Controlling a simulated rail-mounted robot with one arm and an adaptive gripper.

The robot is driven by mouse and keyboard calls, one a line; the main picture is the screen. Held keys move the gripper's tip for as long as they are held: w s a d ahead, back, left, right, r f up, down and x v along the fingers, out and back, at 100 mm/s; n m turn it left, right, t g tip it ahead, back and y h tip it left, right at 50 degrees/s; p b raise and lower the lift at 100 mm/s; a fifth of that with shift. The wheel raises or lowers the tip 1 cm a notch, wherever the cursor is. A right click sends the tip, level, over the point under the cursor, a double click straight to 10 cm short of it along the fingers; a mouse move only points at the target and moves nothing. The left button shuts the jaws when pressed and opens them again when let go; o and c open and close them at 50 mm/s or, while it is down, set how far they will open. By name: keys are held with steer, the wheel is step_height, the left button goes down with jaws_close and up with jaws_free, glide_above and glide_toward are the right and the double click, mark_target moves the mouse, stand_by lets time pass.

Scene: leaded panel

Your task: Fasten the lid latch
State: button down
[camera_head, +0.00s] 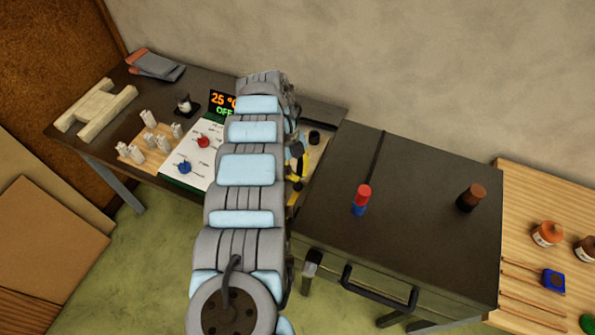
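A large dark grey box with a closed-looking flat lid (420,200) stands right of centre. A black bar handle (380,288) is on its front face. A small grey-and-dark fitting (312,262) at the front left corner looks like the latch; I cannot tell whether it is fastened. My gripper (297,168) is left of the box, over the wooden board on the bench, apart from the fitting. My arm hides most of it, and whether it is open or shut does not show.
A red-and-blue piece (361,200) and a brown cylinder (471,198) stand on the lid. A wooden table (530,200) with jars is at right.

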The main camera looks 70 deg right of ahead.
mark_target(292, 200)
steer(key=x, duration=0.7)
steer(key=shift+f+p, duration=0.35)
steer(key=shift+p, duration=0.05)
steer(key=shift+r, duration=0.1)
